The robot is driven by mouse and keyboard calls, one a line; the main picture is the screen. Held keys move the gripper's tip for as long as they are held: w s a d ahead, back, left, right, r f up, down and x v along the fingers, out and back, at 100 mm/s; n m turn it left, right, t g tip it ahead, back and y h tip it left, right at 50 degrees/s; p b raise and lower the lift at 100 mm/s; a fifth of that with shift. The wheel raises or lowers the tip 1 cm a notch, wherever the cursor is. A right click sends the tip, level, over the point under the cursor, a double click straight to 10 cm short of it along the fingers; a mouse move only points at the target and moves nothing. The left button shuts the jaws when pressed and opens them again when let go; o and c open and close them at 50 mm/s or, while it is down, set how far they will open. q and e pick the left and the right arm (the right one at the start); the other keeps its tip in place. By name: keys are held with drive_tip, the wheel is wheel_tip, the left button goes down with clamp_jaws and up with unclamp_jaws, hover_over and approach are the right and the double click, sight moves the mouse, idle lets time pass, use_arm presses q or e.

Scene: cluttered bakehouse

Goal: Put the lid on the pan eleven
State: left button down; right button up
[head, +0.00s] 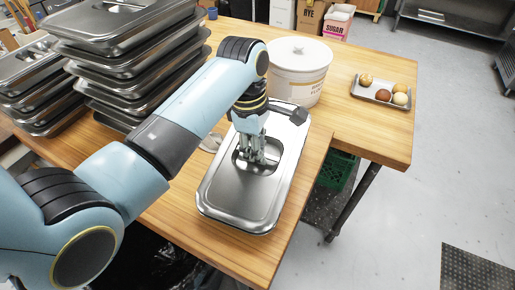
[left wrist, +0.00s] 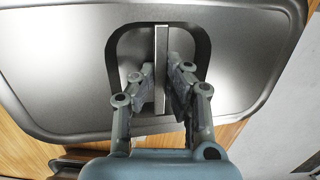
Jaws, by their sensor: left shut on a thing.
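A rectangular steel lid (head: 232,203) with rounded corners lies near the front edge of the wooden table. It fills much of the left wrist view (left wrist: 60,75). My left gripper (head: 256,157) reaches down from above and is shut on the upright handle bar (left wrist: 161,60) in the lid's recess, one finger on each side. The lid looks level and low over the tabletop. A pan beneath it cannot be made out clearly, as the lid and my arm cover that spot. My right gripper is not in view.
Tall stacks of steel pans (head: 130,65) stand at the left. A white flour tub (head: 300,72) stands just behind the lid. A small tray (head: 371,94) with several round buns is at the right. The tabletop (head: 345,125) between is clear.

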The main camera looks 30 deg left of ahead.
use_arm(q)
drive_tip(key=shift+f+b, duration=0.4)
drive_tip(key=shift+f, duration=1.3)
drive_tip(key=c, duration=1)
unclamp_jaws()
drive_tip(key=shift+r+p, duration=0.45)
drive_tip(key=shift+r, duration=3.55)
